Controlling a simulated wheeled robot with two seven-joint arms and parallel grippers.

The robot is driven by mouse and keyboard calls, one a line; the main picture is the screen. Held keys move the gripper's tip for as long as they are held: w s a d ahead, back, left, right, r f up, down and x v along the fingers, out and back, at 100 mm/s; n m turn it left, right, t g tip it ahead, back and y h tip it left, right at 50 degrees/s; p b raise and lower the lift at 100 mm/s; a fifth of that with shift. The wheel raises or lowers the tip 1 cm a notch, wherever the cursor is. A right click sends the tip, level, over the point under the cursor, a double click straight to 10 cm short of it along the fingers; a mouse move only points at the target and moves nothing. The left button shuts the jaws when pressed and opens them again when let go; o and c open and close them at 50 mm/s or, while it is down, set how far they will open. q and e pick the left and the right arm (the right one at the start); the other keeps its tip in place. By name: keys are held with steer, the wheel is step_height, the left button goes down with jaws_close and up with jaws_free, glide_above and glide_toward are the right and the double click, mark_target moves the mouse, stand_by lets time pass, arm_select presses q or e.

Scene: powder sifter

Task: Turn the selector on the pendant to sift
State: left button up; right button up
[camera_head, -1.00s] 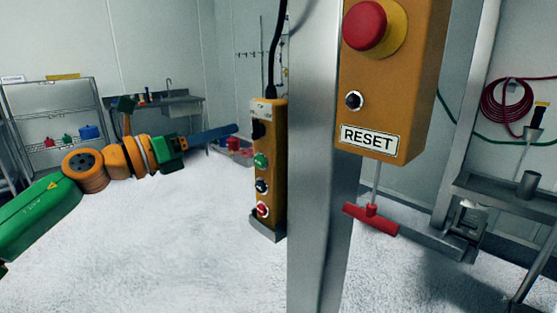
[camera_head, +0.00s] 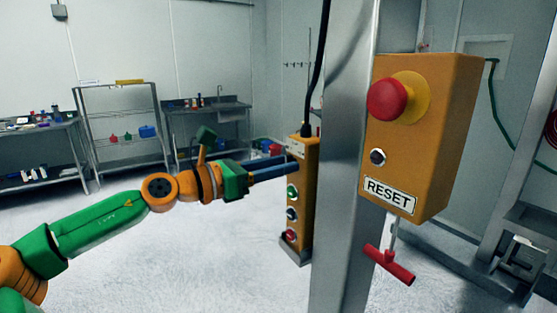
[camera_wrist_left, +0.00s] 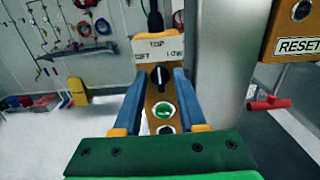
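In the left wrist view, the pendant's black selector (camera_wrist_left: 159,76) sits below a white label (camera_wrist_left: 159,49), with the knob close to upright. The label's small words are partly readable, with "SIFT" at left. A green button (camera_wrist_left: 163,111) is below it. My left gripper (camera_head: 292,163) is at the upper part of the pendant, its blue fingers open on either side of the selector in the wrist view. I cannot tell if they touch it. My right gripper is not in view.
A steel post (camera_head: 345,160) stands right beside the pendant. An orange box with a red emergency button (camera_head: 388,99) and a RESET label (camera_head: 390,195) is mounted on it. A red T-handle (camera_head: 389,265) hangs below. Shelves and a sink bench (camera_head: 206,104) stand far back.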

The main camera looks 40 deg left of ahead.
arm_select(q)
jaws_close()
steer(key=shift+a, duration=0.1)
steer(key=shift+w+a+n+p, duration=0.1)
steer(key=shift+n+p, duration=0.05)
steer(key=shift+n, duration=2.05)
steer(key=shift+a+n+p, duration=0.1)
steer(key=shift+n+p, duration=0.05)
steer(key=shift+n, duration=2.05)
steer(key=shift+o, duration=0.7)
jaws_free()
steer(key=shift+f, duration=0.1)
